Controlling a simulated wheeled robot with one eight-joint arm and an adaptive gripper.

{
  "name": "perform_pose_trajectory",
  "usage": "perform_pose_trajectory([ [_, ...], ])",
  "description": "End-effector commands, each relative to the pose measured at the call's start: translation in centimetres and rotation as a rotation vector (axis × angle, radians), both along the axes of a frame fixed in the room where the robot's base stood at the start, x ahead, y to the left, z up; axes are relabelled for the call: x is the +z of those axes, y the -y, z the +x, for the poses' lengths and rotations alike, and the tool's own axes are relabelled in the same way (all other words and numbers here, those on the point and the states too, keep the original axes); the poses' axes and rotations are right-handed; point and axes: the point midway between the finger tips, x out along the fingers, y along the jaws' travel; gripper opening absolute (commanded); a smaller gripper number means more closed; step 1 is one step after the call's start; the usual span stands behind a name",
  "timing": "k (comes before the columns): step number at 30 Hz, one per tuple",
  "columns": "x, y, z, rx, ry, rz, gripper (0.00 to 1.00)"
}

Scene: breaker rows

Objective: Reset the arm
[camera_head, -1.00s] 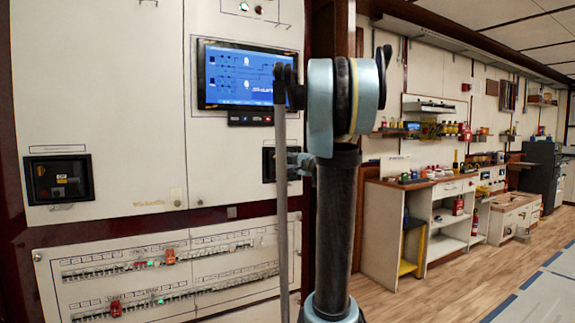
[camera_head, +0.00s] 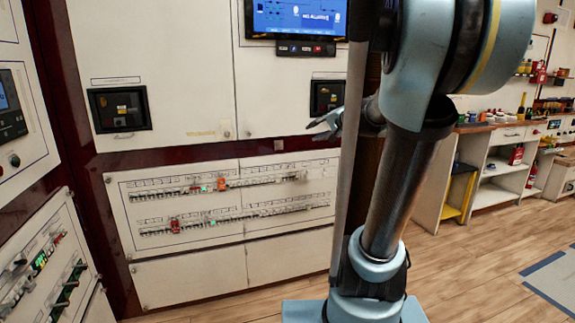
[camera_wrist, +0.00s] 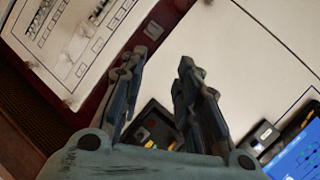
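My gripper (camera_head: 326,122) shows in the head view to the left of my arm, in front of the cabinet and near its right-hand black breaker window. Its fingers point left and are spread apart with nothing between them. In the wrist view the two fingers of my gripper (camera_wrist: 157,85) are apart and empty, with the white cabinet front beyond them. My upright arm covers part of the cabinet's right side in the head view. Whether the fingers touch the cabinet cannot be told.
The breaker panel (camera_head: 160,218) holds two rows of small breakers with red and orange pieces. A blue screen (camera_head: 299,17) sits above. A black breaker window (camera_head: 119,109) is at left. A side panel (camera_head: 45,265) stands at far left. Wooden floor at right is open; shelves (camera_head: 497,170) stand behind.

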Motion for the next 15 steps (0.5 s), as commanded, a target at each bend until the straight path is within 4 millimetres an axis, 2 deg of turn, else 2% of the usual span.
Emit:
perform_pose_trajectory([
  [1,-1.7,-0.8,-2.3,0.041,-0.027,-0.059,0.30],
  [3,-4.3,-1.5,-5.2,0.096,-0.070,-0.150,0.30],
  [7,-9.1,-1.9,-10.9,0.193,-0.154,-0.317,0.30],
  [11,-13.9,-1.1,-16.4,0.279,-0.245,-0.484,0.30],
  [15,-18.6,1.0,-22.2,0.357,-0.348,-0.663,0.30],
])
